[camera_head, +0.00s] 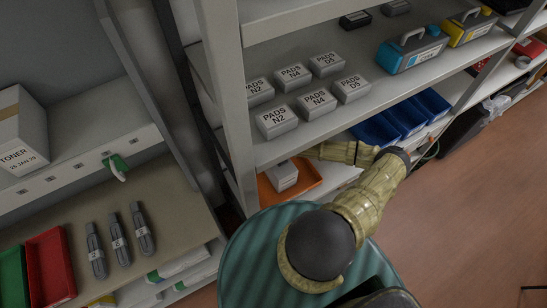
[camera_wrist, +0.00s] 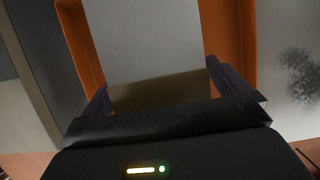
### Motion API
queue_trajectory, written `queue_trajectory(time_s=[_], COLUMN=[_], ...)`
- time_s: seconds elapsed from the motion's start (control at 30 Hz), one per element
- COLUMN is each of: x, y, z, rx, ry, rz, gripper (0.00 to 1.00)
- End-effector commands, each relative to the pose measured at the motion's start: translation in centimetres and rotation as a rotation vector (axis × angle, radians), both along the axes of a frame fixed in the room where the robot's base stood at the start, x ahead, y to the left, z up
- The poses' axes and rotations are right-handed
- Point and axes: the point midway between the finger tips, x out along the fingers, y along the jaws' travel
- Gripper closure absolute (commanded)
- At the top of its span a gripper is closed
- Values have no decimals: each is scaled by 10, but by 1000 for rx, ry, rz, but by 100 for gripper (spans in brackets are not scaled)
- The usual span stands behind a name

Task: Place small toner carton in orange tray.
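The orange tray (camera_head: 311,179) stands on a low shelf in the head view, partly hidden by the shelf above. A small grey-white carton (camera_head: 284,176) is inside it; I cannot tell whether it rests on the tray floor. In the wrist view the carton (camera_wrist: 145,40) lies between orange tray walls (camera_wrist: 241,45). My gripper (camera_wrist: 158,82) has one finger at each side of the carton's near end. No gap shows between fingers and carton, so it looks shut on it. My gripper's fingers are not clear in the head view.
Grey PADS boxes (camera_head: 318,101) stand on the shelf above the tray. A shelf post (camera_head: 228,100) rises at the tray's left.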

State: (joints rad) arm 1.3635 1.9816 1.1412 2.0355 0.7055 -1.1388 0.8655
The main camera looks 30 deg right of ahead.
Motion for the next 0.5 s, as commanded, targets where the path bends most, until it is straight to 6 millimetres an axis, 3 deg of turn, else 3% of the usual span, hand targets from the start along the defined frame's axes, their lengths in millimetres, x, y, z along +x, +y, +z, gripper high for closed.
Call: queue_trajectory(time_s=[0.27,0.5], x=[0,-4], y=[0,-1], z=[1,14], rx=[0,-1], ry=[-1,-4], rz=[-1,1], gripper=[1,1])
